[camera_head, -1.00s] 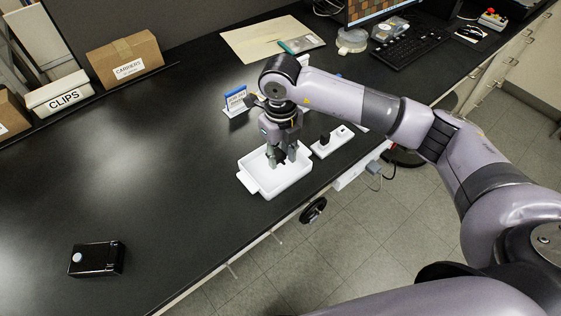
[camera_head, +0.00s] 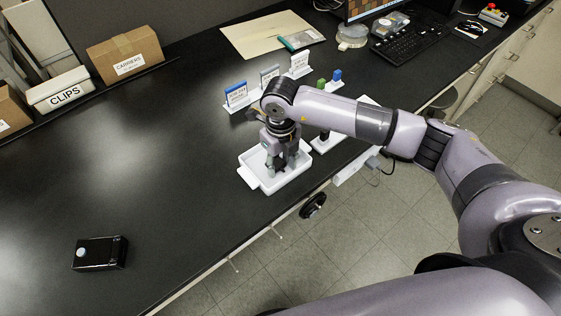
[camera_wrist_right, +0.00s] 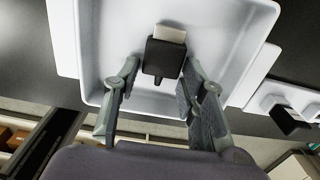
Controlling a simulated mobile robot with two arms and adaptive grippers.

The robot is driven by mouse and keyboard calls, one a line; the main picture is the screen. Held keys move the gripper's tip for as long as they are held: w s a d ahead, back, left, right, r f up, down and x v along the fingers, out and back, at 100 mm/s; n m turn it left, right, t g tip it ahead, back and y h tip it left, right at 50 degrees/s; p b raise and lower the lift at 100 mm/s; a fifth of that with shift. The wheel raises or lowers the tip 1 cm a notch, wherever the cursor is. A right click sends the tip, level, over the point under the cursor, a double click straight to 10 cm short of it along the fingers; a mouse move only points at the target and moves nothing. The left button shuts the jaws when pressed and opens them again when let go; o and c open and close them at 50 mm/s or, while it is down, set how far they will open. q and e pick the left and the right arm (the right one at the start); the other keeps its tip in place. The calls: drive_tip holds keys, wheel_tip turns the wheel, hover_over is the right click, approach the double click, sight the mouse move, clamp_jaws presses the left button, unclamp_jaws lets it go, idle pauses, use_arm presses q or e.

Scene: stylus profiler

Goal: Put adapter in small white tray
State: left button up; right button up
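The small white tray (camera_head: 290,185) stands on the black bench near its front edge; its pale floor (camera_wrist_right: 225,35) fills much of the right wrist view. The adapter (camera_wrist_right: 163,57), a black block with a pale end and a short black stub, is inside the tray in the right wrist view. My right gripper (camera_wrist_right: 158,88) points down into the tray, with its fingers spread on either side of the adapter and gaps showing. In the head view the right gripper (camera_head: 277,168) hides the adapter. My left gripper is not in view.
A white holder (camera_wrist_right: 265,103) with another black piece (camera_wrist_right: 288,119) is right of the tray. Behind stand small sign cards (camera_head: 237,95) and green (camera_head: 321,84) and blue (camera_head: 337,75) pieces. A black box (camera_head: 100,253) lies at the lower left. The bench's left middle is clear.

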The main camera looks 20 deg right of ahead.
sight(280, 166)
drive_tip(key=shift+o, duration=1)
drive_tip(key=shift+r, duration=0.45)
wheel_tip(280, 166, up, 12)
drive_tip(key=b, duration=0.3)
drive_tip(key=shift+f+b, duration=0.25)
drive_tip(key=shift+b, duration=0.1)
